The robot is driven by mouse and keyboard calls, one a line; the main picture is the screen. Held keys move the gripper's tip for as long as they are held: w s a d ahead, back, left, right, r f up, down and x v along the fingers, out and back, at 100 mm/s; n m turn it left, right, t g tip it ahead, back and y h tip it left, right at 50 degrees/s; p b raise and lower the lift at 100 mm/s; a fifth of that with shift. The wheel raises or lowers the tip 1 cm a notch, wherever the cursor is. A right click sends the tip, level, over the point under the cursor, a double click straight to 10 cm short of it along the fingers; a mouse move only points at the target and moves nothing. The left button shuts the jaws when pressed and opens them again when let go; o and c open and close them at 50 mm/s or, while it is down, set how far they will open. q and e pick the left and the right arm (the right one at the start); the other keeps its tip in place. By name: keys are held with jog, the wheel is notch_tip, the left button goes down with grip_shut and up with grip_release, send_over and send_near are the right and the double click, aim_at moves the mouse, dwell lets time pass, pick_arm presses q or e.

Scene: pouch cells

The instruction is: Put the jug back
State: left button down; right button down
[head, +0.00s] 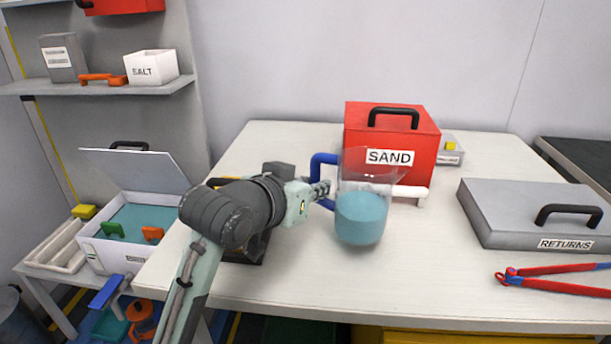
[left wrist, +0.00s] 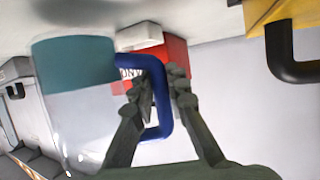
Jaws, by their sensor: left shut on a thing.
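The jug (head: 361,216) is clear, with teal contents in its lower part and a blue handle (head: 322,160). It looks upright in the head view, over the table in front of the red SAND box. I cannot tell whether its base touches the table. My left gripper (head: 321,189) is shut on the blue handle, at the jug's left side. In the left wrist view, the jug (left wrist: 75,62) appears upside down at the left, and the gripper's fingers (left wrist: 158,88) are on either side of the handle. My right gripper is not in view.
The red SAND box (head: 420,137) stands close behind the jug, with a white piece (head: 410,192) at its front. A grey RETURNS case (head: 515,205) and red-and-blue pliers (head: 550,271) lie at right. An open white box (head: 105,258) is at left. The table's front middle (head: 400,285) is clear.

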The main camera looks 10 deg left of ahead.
pick_arm(q)
jog(key=shift+f, duration=1.35)
jog(key=c, duration=1.9)
grip_release()
jog(key=shift+f, duration=0.2)
jog(key=o, duration=0.4)
jog(key=shift+s+r, duration=0.1)
jog(key=shift+r, duration=0.05)
